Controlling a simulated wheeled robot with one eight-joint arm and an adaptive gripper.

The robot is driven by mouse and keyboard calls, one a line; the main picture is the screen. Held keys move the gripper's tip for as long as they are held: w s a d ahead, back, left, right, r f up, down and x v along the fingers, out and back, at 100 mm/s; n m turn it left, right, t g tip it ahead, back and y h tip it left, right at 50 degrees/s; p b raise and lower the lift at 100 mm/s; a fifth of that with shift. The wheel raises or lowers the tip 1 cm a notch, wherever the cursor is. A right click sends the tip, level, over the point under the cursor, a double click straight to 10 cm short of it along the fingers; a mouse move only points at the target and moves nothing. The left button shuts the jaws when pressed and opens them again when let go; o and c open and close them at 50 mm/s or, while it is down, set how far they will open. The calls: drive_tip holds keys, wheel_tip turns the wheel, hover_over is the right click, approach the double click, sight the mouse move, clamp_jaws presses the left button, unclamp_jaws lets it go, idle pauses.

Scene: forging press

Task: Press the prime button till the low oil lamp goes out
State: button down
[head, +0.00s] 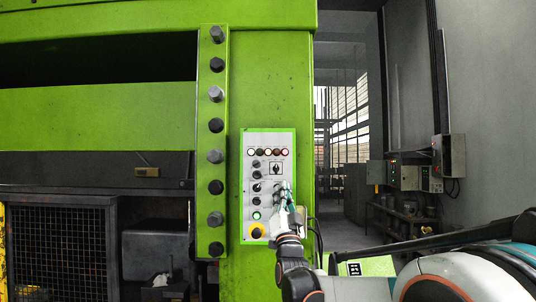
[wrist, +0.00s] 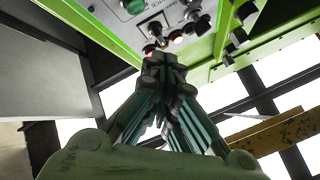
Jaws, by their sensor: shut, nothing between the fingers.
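The grey control panel (head: 263,140) is on the green press frame, with a row of lamps (head: 267,151) along its top. The lamps show pale, reddish and yellowish faces; their labels are too small to read, so I cannot tell which is low oil or whether it is lit. I cannot tell which button is prime. My gripper (head: 285,188) is shut and empty in front of the panel's right side. In the wrist view its fingertips (wrist: 164,62) are close to the panel; contact is not clear.
A bolted green column (head: 214,110) stands left of the panel. A mesh guard (head: 58,250) is at lower left. Wall boxes (head: 405,175) are at the right. A yellow beam (wrist: 265,133) shows in the wrist view.

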drive_tip(key=shift+s, duration=0.1)
drive_tip(key=shift+w, duration=2.6)
drive_tip(key=shift+w, duration=0.1)
idle(0.4)
drive_tip(key=shift+w, duration=0.35)
drive_tip(key=shift+w, duration=0.4)
idle(0.7)
drive_tip(key=shift+s, duration=0.1)
drive_tip(key=shift+s+b, duration=0.35)
drive_tip(key=shift+s, duration=0.4)
